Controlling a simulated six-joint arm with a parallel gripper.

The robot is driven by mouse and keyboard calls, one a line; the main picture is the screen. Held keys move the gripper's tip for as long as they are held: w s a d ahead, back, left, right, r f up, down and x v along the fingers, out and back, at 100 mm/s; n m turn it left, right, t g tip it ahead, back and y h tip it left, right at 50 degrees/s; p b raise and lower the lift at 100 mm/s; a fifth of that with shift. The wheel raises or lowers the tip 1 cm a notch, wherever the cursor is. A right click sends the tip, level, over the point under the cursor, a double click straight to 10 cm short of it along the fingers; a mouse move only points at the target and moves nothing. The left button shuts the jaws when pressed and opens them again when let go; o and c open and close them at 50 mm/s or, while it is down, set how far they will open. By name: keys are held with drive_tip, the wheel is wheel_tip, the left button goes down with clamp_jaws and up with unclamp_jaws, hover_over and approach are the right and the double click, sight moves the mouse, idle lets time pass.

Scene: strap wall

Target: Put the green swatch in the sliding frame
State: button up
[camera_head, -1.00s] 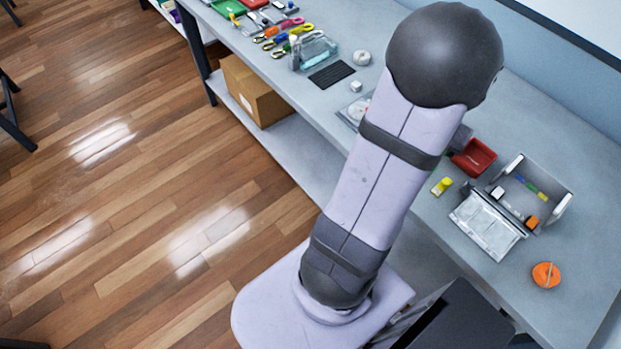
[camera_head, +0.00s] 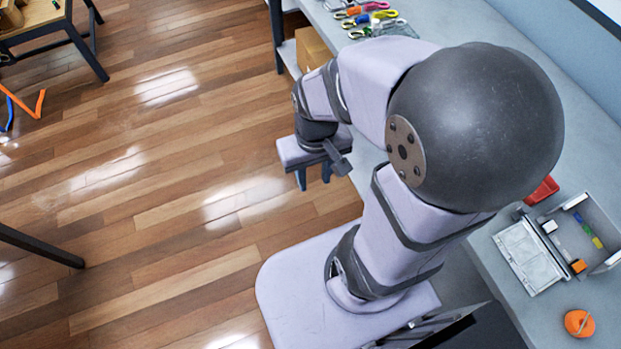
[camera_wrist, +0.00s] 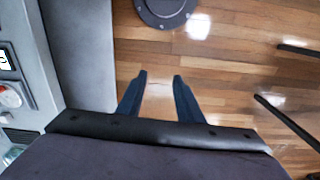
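My gripper (camera_head: 313,178) hangs out over the wooden floor, left of the grey bench, in the head view. Its two blue fingers point down and stand apart. In the wrist view my gripper (camera_wrist: 160,78) is open, with only floor showing between the fingers. I cannot make out the green swatch or the sliding frame in either current view. My arm covers much of the bench in the head view.
The grey bench (camera_head: 548,315) holds an open grey box (camera_head: 601,222) with small coloured pieces, an orange round item (camera_head: 579,323) and a red container (camera_head: 541,191). Coloured clips (camera_head: 372,15) lie at the top. An orange strap (camera_head: 22,105) lies far left. Much floor is clear.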

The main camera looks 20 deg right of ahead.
drive_tip(key=shift+o, duration=0.5)
drive_tip(key=shift+s+a+n, duration=0.3)
drive_tip(key=shift+s+a, duration=0.05)
drive_tip(key=shift+a, duration=0.3)
drive_tip(key=shift+d, duration=0.2)
